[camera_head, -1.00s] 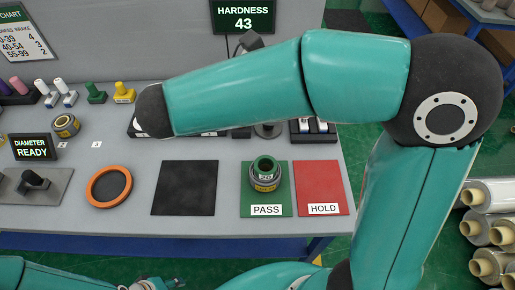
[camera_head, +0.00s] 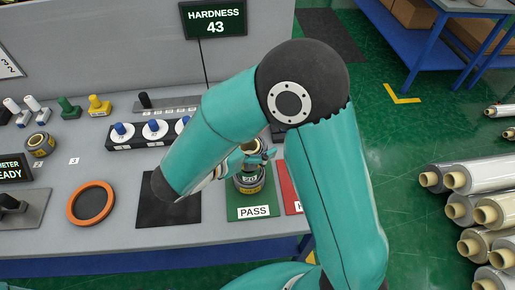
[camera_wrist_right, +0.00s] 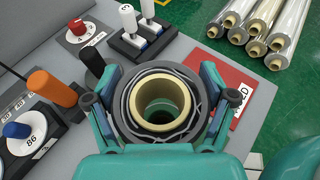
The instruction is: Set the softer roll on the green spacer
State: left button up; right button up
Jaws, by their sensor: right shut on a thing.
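My right gripper (camera_head: 250,160) is shut on a dark wrapped roll with a cream core (camera_wrist_right: 161,104), one finger on each side in the right wrist view. In the head view it holds the roll over the green spacer (camera_head: 249,177), which stands on a lower roll with a yellow label (camera_head: 250,187). That lower roll is on the green PASS mat (camera_head: 264,205). I cannot tell whether the held roll touches the spacer. The gripper and arm hide part of the stack. My left gripper is out of view.
A red HOLD mat (camera_head: 289,190) is right of the stack, partly behind my arm. A black pad (camera_head: 155,212) and an orange ring (camera_head: 90,203) lie to the left. Another roll (camera_head: 41,145) stands by tag 2. The hardness display (camera_head: 214,22) reads 43.

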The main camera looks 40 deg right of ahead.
aim_at(255, 152)
jog(key=shift+f, duration=1.7)
jog(key=shift+f, duration=0.1)
jog(key=shift+f, duration=0.15)
jog(key=o, duration=1.2)
jog(key=shift+r, duration=0.25)
jog(key=b+v, duration=0.1)
jog(key=v, duration=1.1)
jog(key=shift+b, duration=0.3)
